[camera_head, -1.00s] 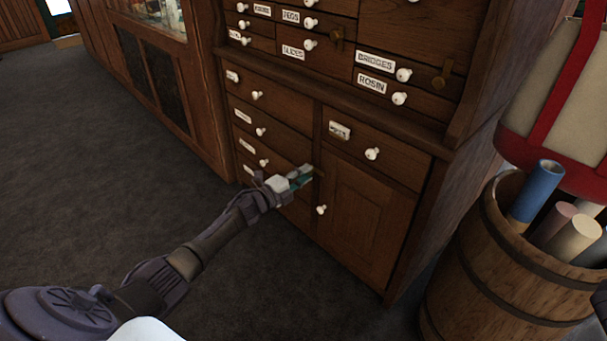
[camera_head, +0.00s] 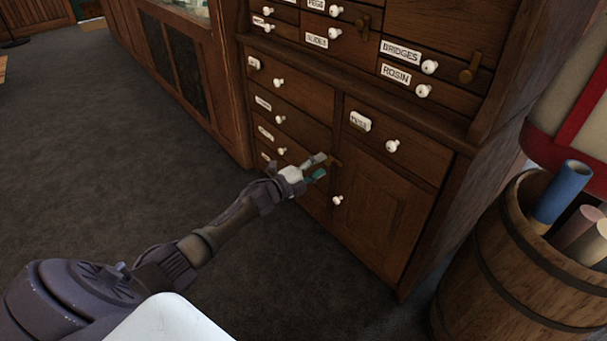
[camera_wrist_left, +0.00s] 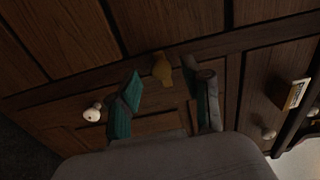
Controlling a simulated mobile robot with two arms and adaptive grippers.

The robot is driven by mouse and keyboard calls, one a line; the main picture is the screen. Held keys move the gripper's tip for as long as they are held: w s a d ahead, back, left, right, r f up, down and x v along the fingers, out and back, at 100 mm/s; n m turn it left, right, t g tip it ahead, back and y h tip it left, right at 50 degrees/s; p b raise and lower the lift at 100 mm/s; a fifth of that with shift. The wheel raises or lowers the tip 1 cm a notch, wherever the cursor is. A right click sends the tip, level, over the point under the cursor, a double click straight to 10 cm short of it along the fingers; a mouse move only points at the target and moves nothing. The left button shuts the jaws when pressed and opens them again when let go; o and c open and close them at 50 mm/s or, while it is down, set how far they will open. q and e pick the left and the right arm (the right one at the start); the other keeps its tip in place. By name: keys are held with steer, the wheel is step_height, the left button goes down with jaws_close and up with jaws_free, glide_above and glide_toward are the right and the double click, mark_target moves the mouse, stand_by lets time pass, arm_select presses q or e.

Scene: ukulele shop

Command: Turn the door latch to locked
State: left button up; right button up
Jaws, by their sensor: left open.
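The cabinet door (camera_head: 382,213) is a brown wooden panel with a white knob (camera_head: 338,200); it looks shut. In the head view a bit of the latch (camera_head: 335,161) shows just past the fingertips. My left gripper (camera_head: 319,167) is open, its teal-padded fingers pointing at the cabinet. In the left wrist view the latch lies between and slightly beyond the fingertips (camera_wrist_left: 168,82); I cannot tell whether they touch it. My right gripper is out of view.
Labelled drawers with white knobs surround the door. A wooden barrel (camera_head: 520,265) with rolled tubes stands to the right. A glass-topped wooden case (camera_head: 190,60) is at the left. Grey carpet (camera_head: 100,150) is clear.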

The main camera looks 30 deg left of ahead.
arm_select(q)
steer(key=v, duration=1)
steer(key=shift+s, duration=0.35)
